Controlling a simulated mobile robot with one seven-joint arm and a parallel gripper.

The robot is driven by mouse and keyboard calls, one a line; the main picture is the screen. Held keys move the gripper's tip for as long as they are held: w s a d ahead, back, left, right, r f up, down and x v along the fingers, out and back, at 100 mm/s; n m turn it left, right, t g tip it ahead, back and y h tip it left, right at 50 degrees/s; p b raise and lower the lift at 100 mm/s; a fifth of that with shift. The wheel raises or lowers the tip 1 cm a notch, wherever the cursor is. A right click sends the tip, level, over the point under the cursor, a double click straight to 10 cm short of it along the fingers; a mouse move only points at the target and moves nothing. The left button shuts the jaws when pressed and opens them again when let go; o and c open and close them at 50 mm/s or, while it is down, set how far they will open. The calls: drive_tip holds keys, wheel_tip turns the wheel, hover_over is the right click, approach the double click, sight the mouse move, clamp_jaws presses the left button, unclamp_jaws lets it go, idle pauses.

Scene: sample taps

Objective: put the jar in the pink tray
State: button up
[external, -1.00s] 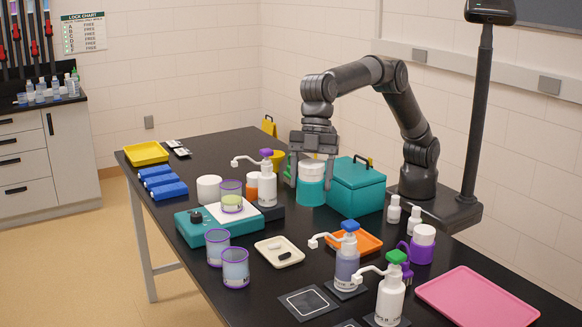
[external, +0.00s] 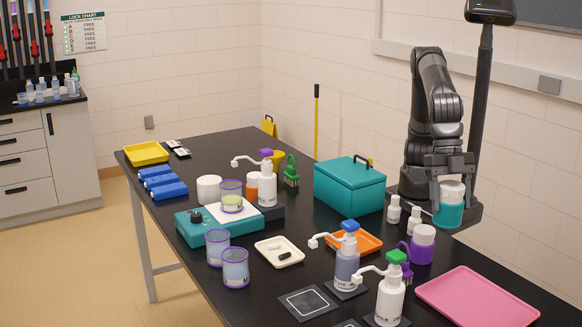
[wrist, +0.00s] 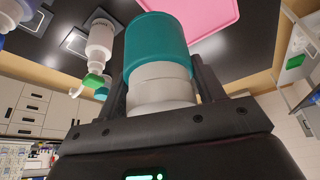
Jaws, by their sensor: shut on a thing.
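The jar (external: 449,206), teal with a white lid, is held in my gripper (external: 451,188) at the right of the external view, up in the air behind the table's right part. The gripper is shut on its white lid part, and the teal body hangs below. In the wrist view the jar (wrist: 157,52) fills the middle between the fingers. The pink tray (external: 477,298) lies flat and empty on the table at the front right. It also shows at the top of the wrist view (wrist: 202,12). The jar is apart from the tray, above and behind it.
A purple mug-like container with a white lid (external: 422,245) and small white bottles (external: 393,210) stand near the jar. Pump bottles with green (external: 390,300) and blue (external: 347,262) tops stand left of the tray. A teal box (external: 349,188) stands farther back.

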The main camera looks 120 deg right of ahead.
wheel_tip(320, 180, down, 8)
hover_over(477, 306)
wheel_tip(477, 306, down, 8)
drive_tip(key=shift+f, duration=1.9)
drive_tip(key=shift+f, duration=0.1)
drive_tip(key=o, duration=1)
